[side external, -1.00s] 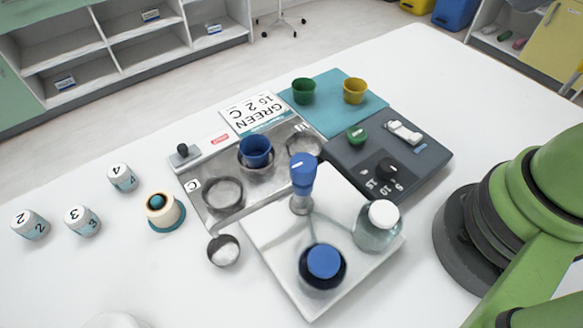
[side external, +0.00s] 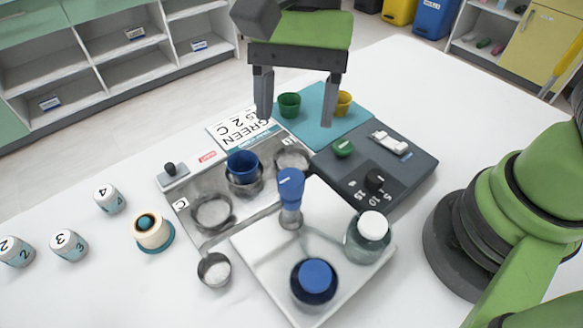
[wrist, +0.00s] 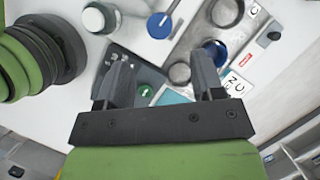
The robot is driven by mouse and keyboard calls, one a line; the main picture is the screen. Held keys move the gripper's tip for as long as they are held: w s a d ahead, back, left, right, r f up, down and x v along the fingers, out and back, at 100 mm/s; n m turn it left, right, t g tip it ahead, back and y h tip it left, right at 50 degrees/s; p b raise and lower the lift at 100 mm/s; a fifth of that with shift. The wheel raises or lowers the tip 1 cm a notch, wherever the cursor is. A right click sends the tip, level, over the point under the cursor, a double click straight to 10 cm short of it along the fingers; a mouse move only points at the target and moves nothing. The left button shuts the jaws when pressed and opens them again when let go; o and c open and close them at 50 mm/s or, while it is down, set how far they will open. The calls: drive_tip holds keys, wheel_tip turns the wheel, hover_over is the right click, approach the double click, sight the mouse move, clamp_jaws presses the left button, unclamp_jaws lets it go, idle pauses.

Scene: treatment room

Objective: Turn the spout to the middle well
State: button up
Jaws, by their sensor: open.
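The spout post, with a blue knob (side external: 291,185) marked by a white line, stands upright at the back corner of a white base (side external: 262,250). The spout's direction is hard to make out. Behind it a grey tray (side external: 190,222) has three ring wells: left (side external: 212,212), middle (side external: 246,184) holding a blue cup (side external: 242,165), and right (side external: 292,158). My gripper (side external: 296,116) is open and empty, fingers down, raised behind the knob in the side view. In the wrist view the knob (wrist: 159,25) lies beyond the open fingers (wrist: 163,68); one finger partly hides the blue cup.
A blue-capped bottle (side external: 315,278) and a white-lidded jar (side external: 368,236) stand on the base near the spout. A dark dial panel (side external: 410,168) lies right. Green (side external: 289,105) and yellow (side external: 343,103) cups stand on a teal mat. Several numbered jars (side external: 69,244) stand left.

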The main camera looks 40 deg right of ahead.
sight(291, 176)
drive_tip(key=x, duration=0.9)
clamp_jaws()
